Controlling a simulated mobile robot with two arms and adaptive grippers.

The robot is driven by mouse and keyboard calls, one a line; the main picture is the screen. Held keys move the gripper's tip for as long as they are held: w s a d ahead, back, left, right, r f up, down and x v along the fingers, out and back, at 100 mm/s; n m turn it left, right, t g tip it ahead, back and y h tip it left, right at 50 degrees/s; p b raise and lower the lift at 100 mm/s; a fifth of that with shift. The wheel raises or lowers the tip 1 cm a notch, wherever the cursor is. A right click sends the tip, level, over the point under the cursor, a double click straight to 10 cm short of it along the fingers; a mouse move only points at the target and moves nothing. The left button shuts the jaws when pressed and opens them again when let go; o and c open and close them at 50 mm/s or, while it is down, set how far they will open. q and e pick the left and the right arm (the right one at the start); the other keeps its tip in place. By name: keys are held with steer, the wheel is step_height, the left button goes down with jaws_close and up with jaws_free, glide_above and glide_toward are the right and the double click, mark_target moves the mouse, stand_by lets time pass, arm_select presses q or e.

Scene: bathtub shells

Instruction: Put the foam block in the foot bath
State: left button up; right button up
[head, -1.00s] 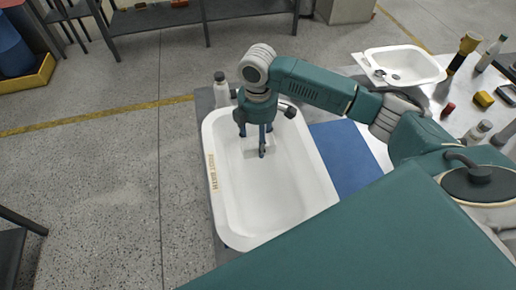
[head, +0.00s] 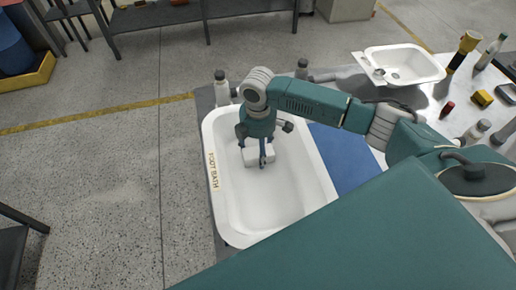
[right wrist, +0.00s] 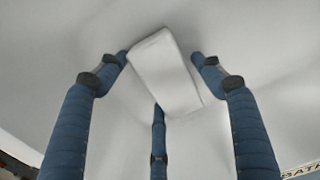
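The foot bath (head: 240,215) is a white tub with "FOOT BATH" lettered on its left rim, in the head view. The white foam block (head: 250,158) is inside the tub, toward its far end. My right gripper (head: 261,154) points down into the tub over the block. In the right wrist view, its three blue fingers (right wrist: 160,68) are spread around the block (right wrist: 165,75), with a gap beside the right finger. The block overlaps the tip of the middle finger. Whether it rests flat on the tub floor is hard to tell. My left gripper is out of view.
A blue mat (head: 345,160) lies right of the tub on the table. A white basin (head: 405,64) stands at the back right, near several bottles and small items. A bottle (head: 221,88) stands behind the tub's far left corner. The tub's near half is empty.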

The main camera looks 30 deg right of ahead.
mark_target(258, 149)
steer(key=shift+r, duration=0.15)
step_height(258, 149, up, 12)
steer(key=b, duration=0.1)
stand_by(0.6)
stand_by(0.4)
